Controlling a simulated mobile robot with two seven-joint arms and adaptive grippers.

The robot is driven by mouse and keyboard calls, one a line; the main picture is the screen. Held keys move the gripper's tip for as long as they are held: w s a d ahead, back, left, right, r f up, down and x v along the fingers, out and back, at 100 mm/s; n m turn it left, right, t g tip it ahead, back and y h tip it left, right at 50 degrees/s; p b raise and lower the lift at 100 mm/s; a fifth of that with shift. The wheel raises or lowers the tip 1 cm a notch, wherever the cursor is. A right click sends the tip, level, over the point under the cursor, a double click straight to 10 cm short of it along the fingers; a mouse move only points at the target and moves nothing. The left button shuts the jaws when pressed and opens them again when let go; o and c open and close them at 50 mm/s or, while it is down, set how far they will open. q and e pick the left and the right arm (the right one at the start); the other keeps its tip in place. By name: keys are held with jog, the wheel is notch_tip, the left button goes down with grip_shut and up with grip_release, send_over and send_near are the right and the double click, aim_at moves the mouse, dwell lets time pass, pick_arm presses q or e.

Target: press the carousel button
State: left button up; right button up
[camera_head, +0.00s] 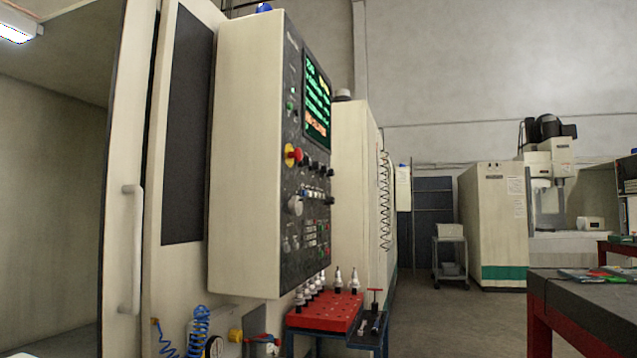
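A machine control panel (307,215) is on the side of a tall cream cabinet, seen at a steep angle. It has a lit screen (317,102) with green and orange text. Below the screen are a red emergency knob on yellow (293,155), a row of dark knobs (316,167), a round dial (295,205) and several small buttons (312,233). The labels are too small to read, so I cannot tell which one is the carousel button. Neither gripper shows in the head view.
A red tool rack (325,315) with several tool holders stands below the panel. A machine door with a handle (132,250) is at the left. A dark-topped table (590,300) is at the lower right. The floor (450,325) between is clear.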

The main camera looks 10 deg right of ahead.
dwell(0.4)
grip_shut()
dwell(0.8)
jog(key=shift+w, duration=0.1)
